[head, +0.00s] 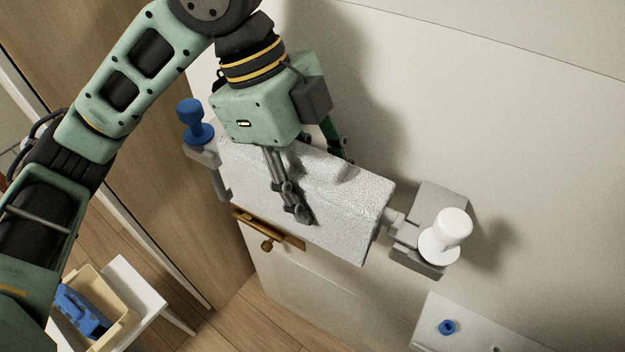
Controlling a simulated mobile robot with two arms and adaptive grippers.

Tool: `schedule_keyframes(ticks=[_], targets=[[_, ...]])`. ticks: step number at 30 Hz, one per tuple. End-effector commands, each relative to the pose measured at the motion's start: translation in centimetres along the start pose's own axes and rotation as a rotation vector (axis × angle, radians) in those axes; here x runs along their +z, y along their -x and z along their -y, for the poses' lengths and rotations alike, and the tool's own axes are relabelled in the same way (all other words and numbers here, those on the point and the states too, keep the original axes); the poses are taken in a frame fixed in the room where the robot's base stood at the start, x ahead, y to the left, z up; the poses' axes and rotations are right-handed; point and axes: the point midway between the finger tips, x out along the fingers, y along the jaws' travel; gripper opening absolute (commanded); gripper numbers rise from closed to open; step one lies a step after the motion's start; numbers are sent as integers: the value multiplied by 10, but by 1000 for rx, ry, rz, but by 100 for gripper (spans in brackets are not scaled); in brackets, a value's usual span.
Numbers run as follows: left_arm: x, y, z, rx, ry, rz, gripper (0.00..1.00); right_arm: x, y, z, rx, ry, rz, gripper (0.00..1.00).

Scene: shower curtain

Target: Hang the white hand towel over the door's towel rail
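The white hand towel (350,205) hangs over the rail between two grey brackets by the pale door, covering most of the bar. A short end of the towel rail (393,219) shows at its right. The cloth is spread fairly flat, with a small dent near the far finger. My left gripper (323,188) is over the towel with its fingers spread well apart. One finger lies along the near face; the other is at the far edge, its tip partly hidden. My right gripper is out of view.
A blue knob (193,120) stands on the left bracket and a white knob (446,236) on the right. A wooden piece with a knob (268,243) is below the towel. A white ledge (470,325) is lower right; a beige bin (112,290) with blue contents is lower left.

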Motion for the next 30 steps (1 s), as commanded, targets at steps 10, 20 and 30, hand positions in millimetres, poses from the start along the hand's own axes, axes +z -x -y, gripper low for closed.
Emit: schedule_keyframes(ticks=[10,20,30], targets=[[2,-4,0,1,0,0,0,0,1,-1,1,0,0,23],[2,-6,0,0,0,0,61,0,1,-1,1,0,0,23],[2,-6,0,0,0,0,66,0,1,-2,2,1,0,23]])
